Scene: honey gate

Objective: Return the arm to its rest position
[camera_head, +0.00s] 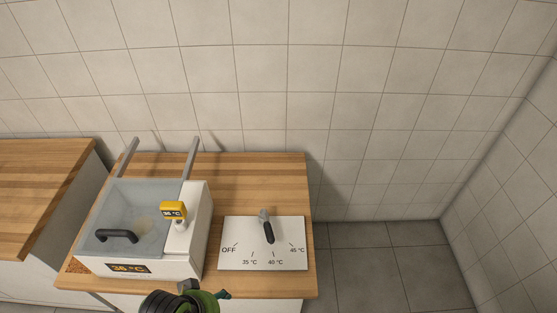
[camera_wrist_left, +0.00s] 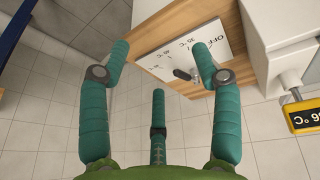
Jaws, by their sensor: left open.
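My left gripper (camera_wrist_left: 160,72) has teal fingers spread wide with nothing between them. In the head view only its green and black part (camera_head: 190,300) shows at the bottom edge, in front of the table, with the fingertips unclear. A white dial panel (camera_head: 235,256) marked OFF, 35, 40 and 45 °C lies on the wooden table. Its black-tipped lever (camera_head: 268,231) points down toward the 40 °C mark. In the wrist view the panel (camera_wrist_left: 160,62) and lever (camera_wrist_left: 182,74) appear beyond the fingers, apparently untouched. My right gripper is in neither view.
Another wooden counter (camera_head: 40,190) is farther left. Open tiled floor (camera_head: 380,265) lies to the right, and a tiled wall behind.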

